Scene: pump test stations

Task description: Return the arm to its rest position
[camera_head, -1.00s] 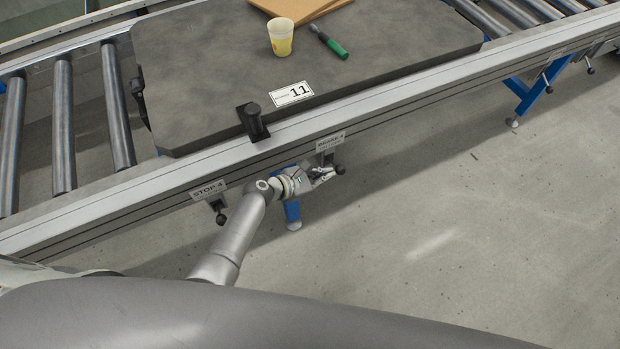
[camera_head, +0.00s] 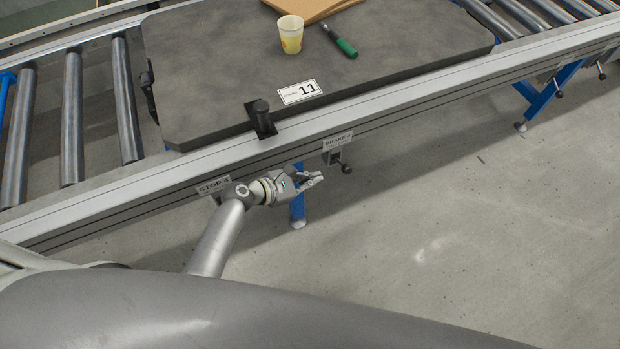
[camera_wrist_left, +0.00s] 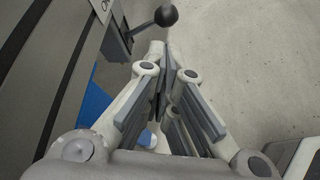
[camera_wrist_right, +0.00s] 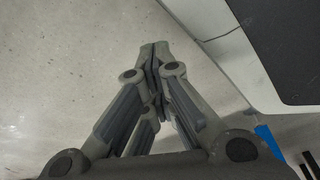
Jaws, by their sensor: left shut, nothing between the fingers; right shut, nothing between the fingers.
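My left gripper (camera_head: 316,179) is in front of the conveyor rail, between the STOP 4 label (camera_head: 214,185) and the BRAKE 4 label (camera_head: 337,141). It is shut and empty. The black ball knob of the brake lever (camera_head: 347,168) is just beyond its fingertips, apart from them in the head view. In the left wrist view the fingers (camera_wrist_left: 166,50) meet below the same knob (camera_wrist_left: 166,15). My right gripper shows only in the right wrist view (camera_wrist_right: 154,50); it is shut and empty above bare floor. The stop lever is mostly hidden behind my left arm.
A dark pallet (camera_head: 220,60) on the conveyor carries a yellow cup (camera_head: 291,36), a green-handled tool (camera_head: 344,46), brown boards (camera_head: 305,8) and a plate marked 11 (camera_head: 300,91). A black post (camera_head: 262,118) stands at the rail (camera_head: 420,108). Floor at right is clear.

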